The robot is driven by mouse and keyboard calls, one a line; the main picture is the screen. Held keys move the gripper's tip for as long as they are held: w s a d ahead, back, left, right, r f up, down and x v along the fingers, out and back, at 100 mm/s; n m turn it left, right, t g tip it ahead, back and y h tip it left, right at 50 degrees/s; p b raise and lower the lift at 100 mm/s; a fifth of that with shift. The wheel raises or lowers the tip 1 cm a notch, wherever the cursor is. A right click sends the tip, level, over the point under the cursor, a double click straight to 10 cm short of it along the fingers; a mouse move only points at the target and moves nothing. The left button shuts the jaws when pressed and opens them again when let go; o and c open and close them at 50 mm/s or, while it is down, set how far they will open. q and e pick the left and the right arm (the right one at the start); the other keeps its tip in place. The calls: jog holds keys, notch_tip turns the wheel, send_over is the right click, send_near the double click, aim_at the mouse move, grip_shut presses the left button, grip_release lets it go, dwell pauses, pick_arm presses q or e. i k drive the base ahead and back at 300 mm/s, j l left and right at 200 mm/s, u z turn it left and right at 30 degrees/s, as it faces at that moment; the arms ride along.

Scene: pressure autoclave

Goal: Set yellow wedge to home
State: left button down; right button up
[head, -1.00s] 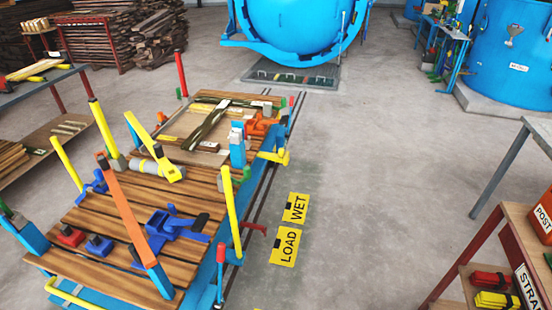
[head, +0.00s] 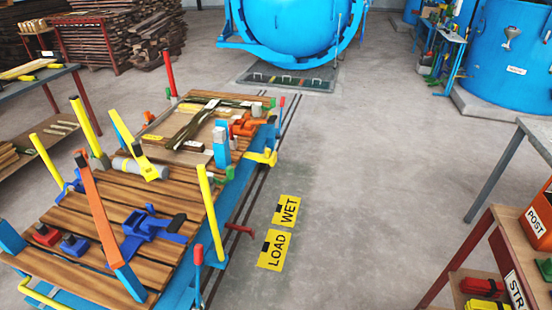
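Neither of my grippers is in view. No part is labelled as the yellow wedge, and I cannot tell which yellow part it is. A yellow bracket-like part (head: 262,157) sits at the cart's right edge, by a blue upright. Yellow pieces (head: 483,286) also lie on the lower level of the right shelf. No marked home place for the wedge can be made out.
The cart carries several upright posts, a blue clamp (head: 150,228) and an orange clamp (head: 245,124). Yellow LOAD (head: 277,250) and WET (head: 287,210) signs lie on the floor. A blue vessel (head: 295,30) stands behind. A POST box (head: 538,220) is at right. The middle-right floor is clear.

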aim_at(270, 159)
jog(key=u, duration=0.3)
jog(key=i+l+u, duration=0.65)
jog(key=l, duration=0.25)
jog(key=i+l+u, duration=0.2)
jog(key=l, duration=0.15)
jog(key=i+l, duration=0.15)
jog(key=l, duration=0.25)
jog(key=i+l, duration=0.15)
jog(key=l, duration=0.25)
jog(key=i+l+u, duration=0.1)
jog(key=l, duration=0.3)
jog(key=i+l, duration=0.15)
jog(key=l, duration=0.3)
jog(key=i+l, duration=0.15)
jog(key=l, duration=0.25)
jog(key=i+l, duration=0.15)
jog(key=l, duration=0.25)
jog(key=i+l+u, duration=0.1)
jog(key=l, duration=0.3)
jog(key=i+l, duration=0.15)
jog(key=l, duration=0.3)
